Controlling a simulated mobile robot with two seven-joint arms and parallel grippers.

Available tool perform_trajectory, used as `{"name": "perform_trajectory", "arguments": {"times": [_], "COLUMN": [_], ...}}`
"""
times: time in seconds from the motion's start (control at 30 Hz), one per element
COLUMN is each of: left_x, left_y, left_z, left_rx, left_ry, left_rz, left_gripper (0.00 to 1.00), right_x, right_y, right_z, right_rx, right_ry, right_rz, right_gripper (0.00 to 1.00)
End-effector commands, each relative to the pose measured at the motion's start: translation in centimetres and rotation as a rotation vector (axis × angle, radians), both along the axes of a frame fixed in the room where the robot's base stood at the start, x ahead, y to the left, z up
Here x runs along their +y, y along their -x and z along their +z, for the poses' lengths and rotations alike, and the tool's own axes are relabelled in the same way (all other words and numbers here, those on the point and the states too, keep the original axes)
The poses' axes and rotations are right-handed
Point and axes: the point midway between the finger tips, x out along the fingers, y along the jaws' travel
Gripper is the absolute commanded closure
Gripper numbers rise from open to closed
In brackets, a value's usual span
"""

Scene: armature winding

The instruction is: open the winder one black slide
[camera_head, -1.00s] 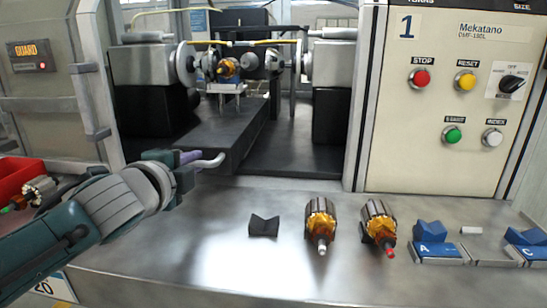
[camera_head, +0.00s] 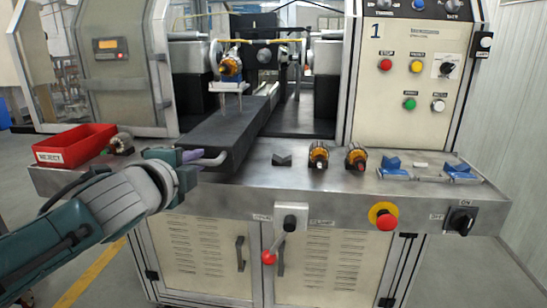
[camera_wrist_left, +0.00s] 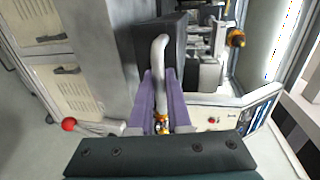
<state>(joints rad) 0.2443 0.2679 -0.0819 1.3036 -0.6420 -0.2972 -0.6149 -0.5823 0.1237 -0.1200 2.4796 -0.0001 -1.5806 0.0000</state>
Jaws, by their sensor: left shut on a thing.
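The black slide (camera_head: 236,132) of winder one runs out from between the winding discs and reaches forward over the steel table. A light grey bent handle (camera_head: 213,159) sits at its front end. My left gripper (camera_head: 192,157) is shut on this handle. In the left wrist view, the handle (camera_wrist_left: 159,55) rises from between the purple fingers of my left gripper (camera_wrist_left: 158,82), with the dark slide end behind it. A white stand (camera_head: 231,88) on the slide carries an orange armature (camera_head: 231,66). My right gripper is not in view.
A red bin (camera_head: 75,146) stands on the table's left end. A red-knobbed lever (camera_head: 270,257) and red stop button (camera_head: 386,221) are on the table front.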

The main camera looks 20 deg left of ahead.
Motion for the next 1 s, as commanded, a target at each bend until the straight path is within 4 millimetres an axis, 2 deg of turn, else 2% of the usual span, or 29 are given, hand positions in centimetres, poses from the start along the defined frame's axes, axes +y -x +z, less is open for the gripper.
{"name": "perform_trajectory", "arguments": {"times": [0.47,0.5,0.73,1.0], "left_x": [-0.01,-0.01,0.00,-0.02], "left_y": [0.02,0.02,0.02,0.14], "left_z": [-0.09,-0.09,-0.09,-0.04], "left_rx": [0.001,0.001,0.002,0.002], "left_ry": [-0.001,-0.001,0.000,0.000], "left_rz": [0.000,0.000,0.000,0.000], "left_gripper": [1.00,0.80,0.54,0.54], "right_x": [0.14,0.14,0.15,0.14], "right_y": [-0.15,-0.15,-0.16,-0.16], "right_z": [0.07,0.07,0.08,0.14], "right_rx": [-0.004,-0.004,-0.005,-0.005], "right_ry": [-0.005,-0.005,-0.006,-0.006], "right_rz": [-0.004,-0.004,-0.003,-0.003], "right_gripper": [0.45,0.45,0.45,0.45]}}
